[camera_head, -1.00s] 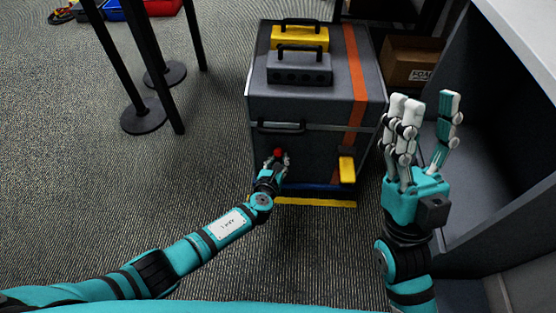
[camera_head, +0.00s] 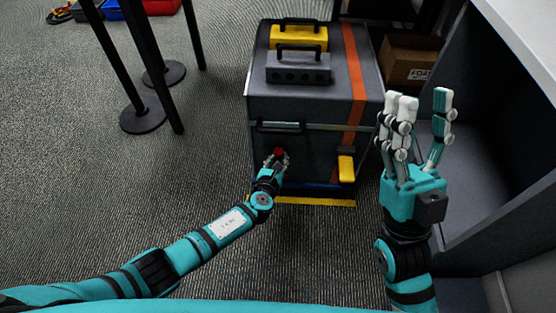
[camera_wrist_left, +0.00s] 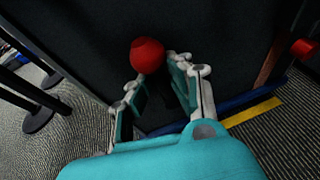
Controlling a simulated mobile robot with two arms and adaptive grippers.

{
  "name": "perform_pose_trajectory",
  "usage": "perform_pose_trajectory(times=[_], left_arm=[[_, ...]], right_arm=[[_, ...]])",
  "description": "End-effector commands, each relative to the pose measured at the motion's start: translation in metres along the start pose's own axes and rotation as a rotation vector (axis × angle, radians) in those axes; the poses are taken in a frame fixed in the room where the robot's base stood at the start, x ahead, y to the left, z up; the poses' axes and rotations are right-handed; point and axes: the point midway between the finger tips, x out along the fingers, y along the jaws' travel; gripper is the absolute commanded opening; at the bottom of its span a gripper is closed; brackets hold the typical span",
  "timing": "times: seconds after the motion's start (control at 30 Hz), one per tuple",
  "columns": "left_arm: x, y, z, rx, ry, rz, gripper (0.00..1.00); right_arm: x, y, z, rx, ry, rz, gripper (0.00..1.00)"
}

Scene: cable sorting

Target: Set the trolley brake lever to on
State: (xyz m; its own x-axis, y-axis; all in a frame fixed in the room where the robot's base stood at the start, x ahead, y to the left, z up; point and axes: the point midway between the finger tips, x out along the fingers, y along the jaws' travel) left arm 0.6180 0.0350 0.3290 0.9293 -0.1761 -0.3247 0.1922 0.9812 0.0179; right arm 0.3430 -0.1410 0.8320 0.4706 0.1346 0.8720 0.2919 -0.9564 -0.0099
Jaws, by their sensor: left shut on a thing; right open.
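The trolley (camera_head: 312,115) is a dark grey box on the carpet with an orange stripe down its right side. A lever with a red ball knob (camera_head: 279,152) is low on its front face; the knob also shows in the left wrist view (camera_wrist_left: 147,55). My left gripper (camera_head: 276,166) is at the trolley's front, shut on the lever just below the knob. The fingers hide the lever's shaft, so its exact angle cannot be told. My right gripper (camera_head: 416,120) is open and empty, raised to the right of the trolley, fingers pointing up.
A yellow case (camera_head: 299,37) and a grey case (camera_head: 298,67) sit on the trolley. A yellow piece (camera_head: 346,168) is on its front right, and a yellow strip (camera_head: 315,201) lies along its foot. Barrier posts (camera_head: 143,115) stand left. A cardboard box (camera_head: 411,58) and desk (camera_head: 500,130) are right.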

Motion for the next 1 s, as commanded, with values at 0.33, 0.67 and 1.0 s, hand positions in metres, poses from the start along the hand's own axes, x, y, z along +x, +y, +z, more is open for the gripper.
perform_pose_trajectory(times=[0.33, 0.67, 1.0], left_arm=[[0.000, -0.006, 0.003, -0.005, -0.003, -0.011, 0.51], [-0.006, -0.003, 0.001, -0.005, -0.002, -0.006, 0.51], [-0.062, -0.004, 0.000, -0.005, 0.000, -0.009, 0.51]], right_arm=[[-0.001, 0.000, 0.001, 0.000, -0.004, 0.001, 0.40], [-0.001, 0.000, 0.002, 0.000, -0.007, 0.000, 0.40], [-0.001, 0.000, 0.001, 0.000, -0.003, 0.000, 0.40]])
